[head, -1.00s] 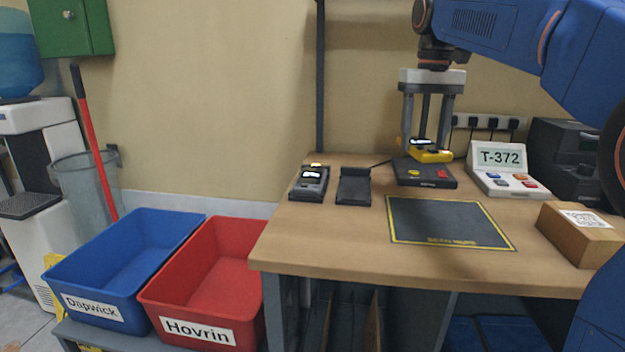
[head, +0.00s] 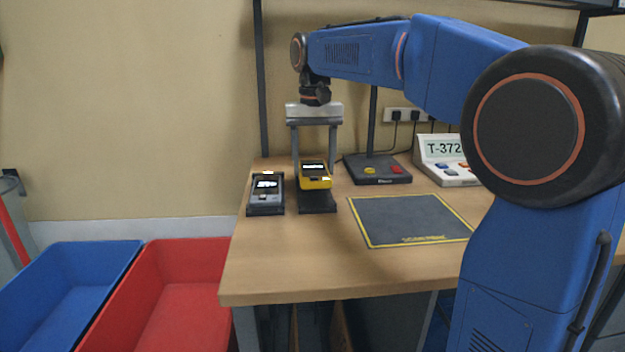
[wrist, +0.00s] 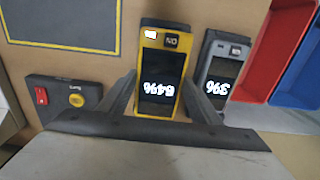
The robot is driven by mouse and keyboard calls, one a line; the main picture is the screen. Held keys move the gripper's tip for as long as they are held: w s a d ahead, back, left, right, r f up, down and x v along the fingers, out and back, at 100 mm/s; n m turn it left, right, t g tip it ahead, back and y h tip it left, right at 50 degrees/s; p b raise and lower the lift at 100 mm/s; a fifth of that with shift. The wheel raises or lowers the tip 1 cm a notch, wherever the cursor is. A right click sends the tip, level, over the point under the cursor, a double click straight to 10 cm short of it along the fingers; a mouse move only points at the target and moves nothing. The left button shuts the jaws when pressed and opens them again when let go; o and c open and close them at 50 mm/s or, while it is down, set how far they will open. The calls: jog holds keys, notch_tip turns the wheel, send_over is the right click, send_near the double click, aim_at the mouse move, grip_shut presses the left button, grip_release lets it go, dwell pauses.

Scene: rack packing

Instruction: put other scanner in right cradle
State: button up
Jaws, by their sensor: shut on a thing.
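The yellow scanner (head: 315,183) is gripped between the two fingers of my gripper (head: 314,168), over the right cradle (head: 318,205). The cradle's front part shows below it; whether the scanner touches the cradle I cannot tell. In the wrist view the yellow scanner (wrist: 146,104) lies between my gripper's fingers (wrist: 160,98), and its screen reads 64%. The grey scanner (head: 267,196) sits in the left cradle (head: 265,210), just left of the yellow one. In the wrist view the grey scanner (wrist: 212,100) reads 3%.
A black base with buttons (head: 378,170) and the T-372 console (head: 447,174) stand to the right. A dark, yellow-edged mat (head: 410,220) lies on the table (head: 290,270). Red (head: 165,290) and blue (head: 75,280) bins stand at lower left.

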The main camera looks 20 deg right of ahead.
aim_at(314, 169)
jog(key=shift+f, duration=2.05)
jog(key=shift+f, duration=0.15)
jog(key=o, duration=1.2)
notch_tip(314, 169, up, 12)
jog(key=shift+r, duration=0.1)
jog(key=shift+s, duration=0.1)
